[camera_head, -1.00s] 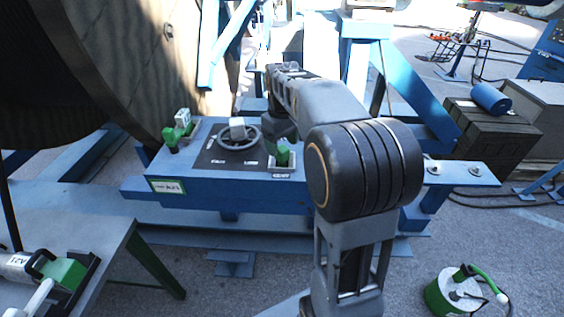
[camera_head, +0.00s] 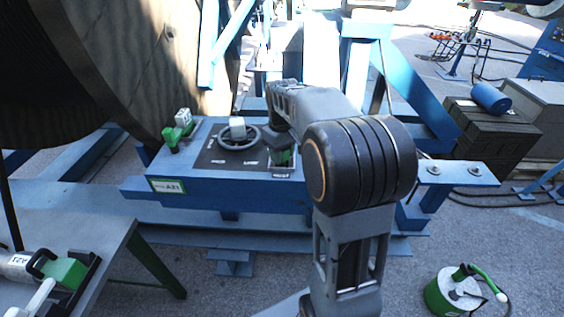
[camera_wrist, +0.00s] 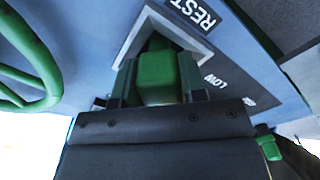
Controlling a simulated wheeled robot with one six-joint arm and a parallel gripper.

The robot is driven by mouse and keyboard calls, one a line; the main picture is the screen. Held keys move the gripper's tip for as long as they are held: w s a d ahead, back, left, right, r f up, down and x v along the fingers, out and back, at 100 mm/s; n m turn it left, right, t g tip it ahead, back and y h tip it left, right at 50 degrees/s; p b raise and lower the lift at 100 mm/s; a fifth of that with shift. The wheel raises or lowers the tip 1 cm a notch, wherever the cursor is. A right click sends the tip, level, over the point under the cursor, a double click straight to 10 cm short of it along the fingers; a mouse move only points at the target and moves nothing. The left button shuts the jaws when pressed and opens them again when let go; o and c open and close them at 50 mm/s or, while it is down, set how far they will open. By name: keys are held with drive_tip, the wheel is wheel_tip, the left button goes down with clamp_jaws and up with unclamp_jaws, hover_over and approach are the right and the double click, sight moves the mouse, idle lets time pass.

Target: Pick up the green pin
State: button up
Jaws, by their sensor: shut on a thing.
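The green pin (camera_wrist: 157,72) stands in a light grey angled bracket (camera_wrist: 195,45) beside a REST label in the wrist view. My gripper (camera_wrist: 159,84) has a dark finger on each side of the pin and is shut on it. In the head view my gripper (camera_head: 281,143) is at the right end of the blue panel, over the pin (camera_head: 283,158), which is mostly hidden. The pin still appears to be within the bracket; I cannot tell whether it has lifted at all.
A handwheel (camera_head: 239,137) stands left of my gripper on the blue panel box (camera_head: 215,178). Another green fitting (camera_head: 178,133) is at the panel's left end. A large wooden reel (camera_head: 130,60) rises behind. A green canister (camera_head: 452,294) stands on the floor.

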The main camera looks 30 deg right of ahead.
clamp_jaws()
drive_tip(key=shift+r, duration=0.1)
wheel_tip(320, 180, up, 29)
drive_tip(key=p, duration=1.2)
drive_tip(key=shift+p, duration=0.35)
idle(0.6)
